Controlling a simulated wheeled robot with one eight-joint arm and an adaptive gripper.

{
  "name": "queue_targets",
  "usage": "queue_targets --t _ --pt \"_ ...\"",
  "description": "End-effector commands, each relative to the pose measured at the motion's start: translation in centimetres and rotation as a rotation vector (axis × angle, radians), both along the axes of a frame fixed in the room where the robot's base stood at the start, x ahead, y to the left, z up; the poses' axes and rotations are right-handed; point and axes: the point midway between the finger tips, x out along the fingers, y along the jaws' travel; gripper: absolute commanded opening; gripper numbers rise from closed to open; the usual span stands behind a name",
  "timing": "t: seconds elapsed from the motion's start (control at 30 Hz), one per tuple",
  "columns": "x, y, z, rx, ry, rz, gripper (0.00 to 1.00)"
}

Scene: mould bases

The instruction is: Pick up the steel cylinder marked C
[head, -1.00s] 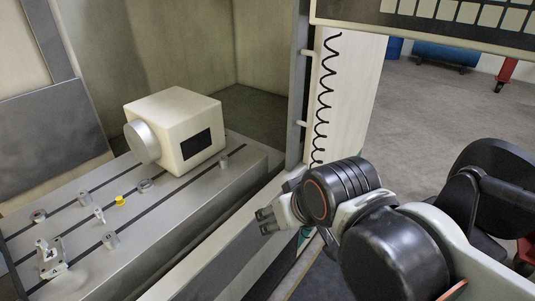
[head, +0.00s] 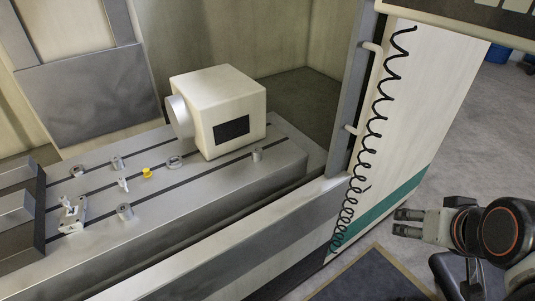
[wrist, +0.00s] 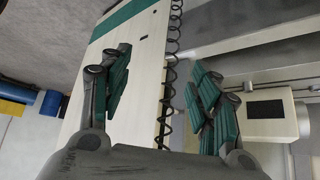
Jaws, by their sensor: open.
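Several small steel cylinders stand upright on the grey slotted table in the head view. One (head: 125,212) is near the table's front edge and bears a dark mark too small to read. Another (head: 116,163) stands farther back, and a third (head: 257,154) stands at the right, in front of the white box. I cannot tell which is marked C. My gripper (head: 402,222) is open and empty, well to the right of the table, outside the machine.
The slotted table (head: 210,195) also holds a white box unit (head: 225,105), a small yellow piece (head: 147,173), rings (head: 174,162) and a pale clamp-like fixture (head: 72,215). The machine's door post and a coiled black cable (head: 376,120) stand between my gripper and the table.

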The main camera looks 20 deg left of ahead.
Motion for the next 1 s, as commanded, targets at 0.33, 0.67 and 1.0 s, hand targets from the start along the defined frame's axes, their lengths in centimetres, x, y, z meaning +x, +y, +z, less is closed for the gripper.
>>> queue_targets --t 0.33,0.67,1.0 --pt "4.7 2.8 0.5 0.064 -0.072 0.068 0.56" --pt "13.5 8.0 0.8 0.181 -0.221 0.171 0.56" --pt "22.8 14.0 -1.0 0.3 -0.405 0.248 0.56"
